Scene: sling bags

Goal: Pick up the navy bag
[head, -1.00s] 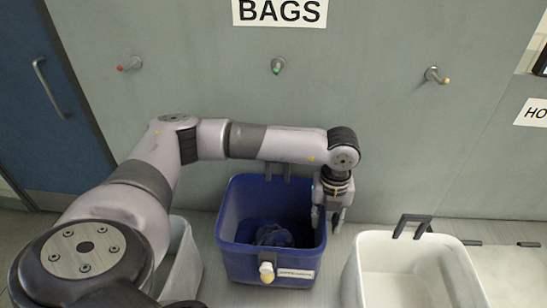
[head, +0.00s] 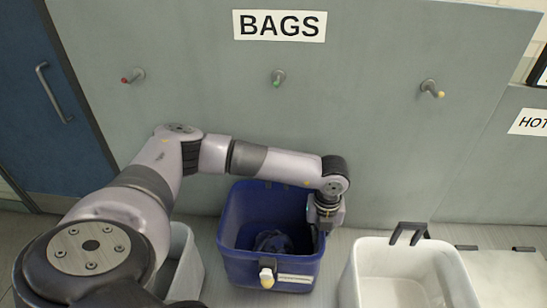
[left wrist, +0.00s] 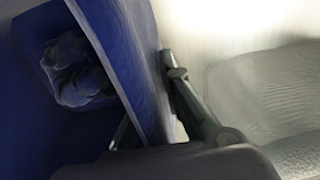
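The navy bag (head: 272,241) lies crumpled at the bottom of the blue bin (head: 236,262). In the left wrist view the bag (left wrist: 78,72) shows at the upper left, inside the bin. My left gripper (head: 325,226) is at the bin's right wall, to the right of the bag and apart from it. In the left wrist view the fingers of the left gripper (left wrist: 148,92) are spread, with the blue wall between them. One finger is outside the bin, the other mostly hidden on the inner side. My right gripper is not in view.
A white bin (head: 352,276) stands to the right, and another pale bin (head: 186,262) is partly hidden behind my left arm. Three wall hooks, with red (head: 133,76), green (head: 278,78) and yellow (head: 432,88) tips, are empty below the BAGS sign (head: 280,26).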

